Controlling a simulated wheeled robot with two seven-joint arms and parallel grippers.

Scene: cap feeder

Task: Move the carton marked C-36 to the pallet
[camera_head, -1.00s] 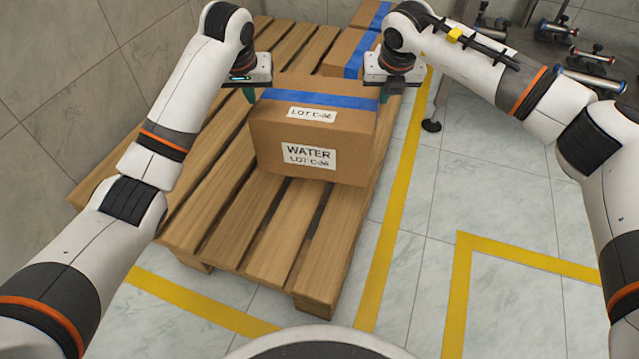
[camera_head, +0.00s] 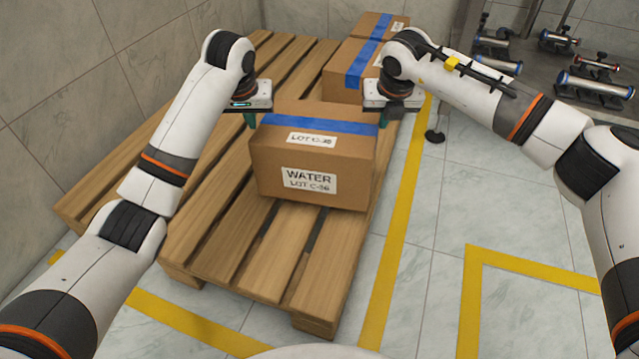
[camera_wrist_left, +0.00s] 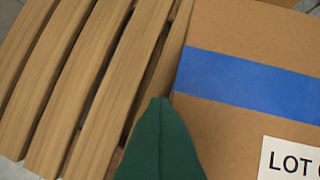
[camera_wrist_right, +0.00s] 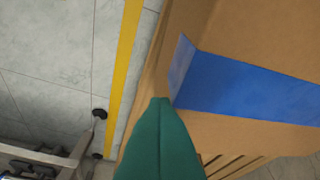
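The brown carton (camera_head: 312,162) with a blue tape strip and white labels reading "WATER" and "LOT C-36" is upright over the wooden pallet (camera_head: 235,250), and appears to rest on its slats. My left gripper (camera_head: 250,119) is at the carton's left side. In the left wrist view, its green fingers (camera_wrist_left: 160,102) are together, their tips beside the carton's edge (camera_wrist_left: 235,120). My right gripper (camera_head: 384,119) is at the carton's right side. Its green fingers (camera_wrist_right: 160,102) are also together, close by the blue tape (camera_wrist_right: 240,85). I cannot tell whether the fingertips touch the carton.
Two more taped cartons stand behind, one nearer (camera_head: 348,75) and one farther (camera_head: 376,27). A tiled wall (camera_head: 60,110) borders the left. A metal rack with rollers (camera_head: 598,84) is at back right.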

